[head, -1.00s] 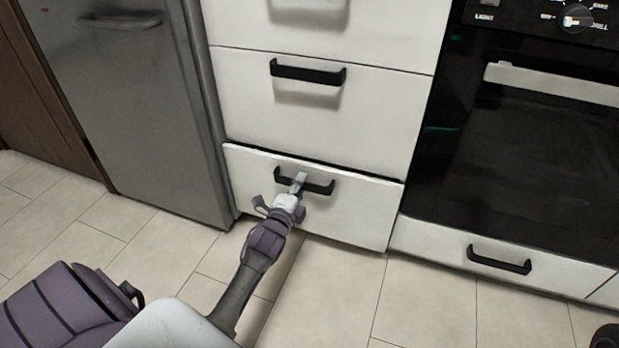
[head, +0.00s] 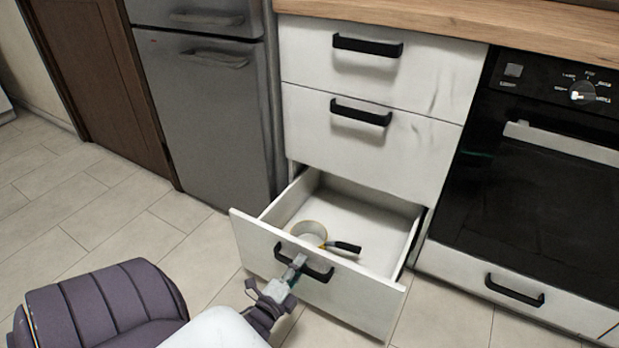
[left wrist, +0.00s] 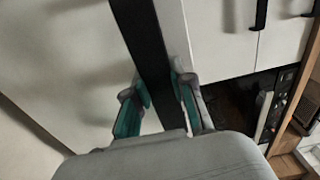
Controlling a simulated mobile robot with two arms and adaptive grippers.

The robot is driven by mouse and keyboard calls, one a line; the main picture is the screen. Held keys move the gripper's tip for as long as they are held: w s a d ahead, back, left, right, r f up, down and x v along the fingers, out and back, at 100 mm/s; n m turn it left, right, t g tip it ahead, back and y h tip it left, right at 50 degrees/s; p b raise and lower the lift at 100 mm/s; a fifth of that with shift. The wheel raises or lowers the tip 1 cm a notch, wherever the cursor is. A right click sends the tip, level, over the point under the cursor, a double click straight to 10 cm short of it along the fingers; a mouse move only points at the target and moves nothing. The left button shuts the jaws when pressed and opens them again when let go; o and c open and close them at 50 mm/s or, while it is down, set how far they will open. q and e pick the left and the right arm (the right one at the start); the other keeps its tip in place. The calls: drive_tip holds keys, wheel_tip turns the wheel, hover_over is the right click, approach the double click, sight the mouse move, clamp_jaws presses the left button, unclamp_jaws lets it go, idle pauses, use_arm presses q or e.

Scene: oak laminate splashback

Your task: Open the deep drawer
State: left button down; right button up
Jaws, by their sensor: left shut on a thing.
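The deep drawer (head: 352,298) is the lowest of the white stack and is pulled well out. Its inside shows in the head view, with a pale pan (head: 309,230) with a black handle lying toward its left front. My left gripper (head: 296,264) is shut on the black drawer handle (head: 318,273), left of the handle's middle. In the left wrist view the dark handle bar (left wrist: 150,50) runs between the two fingers (left wrist: 160,97). My right gripper is in neither view.
Two shut white drawers (head: 375,122) are above. A grey fridge (head: 210,130) stands left and a black oven (head: 540,200) right, with a shut lower drawer (head: 515,290) under it. Tiled floor (head: 130,225) is clear at the left.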

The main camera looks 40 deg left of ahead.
use_arm(q)
drive_tip(key=p+v, duration=0.2)
drive_tip(key=v, duration=0.6)
drive_tip(key=c, duration=1)
unclamp_jaws()
drive_tip(key=shift+o, duration=0.2)
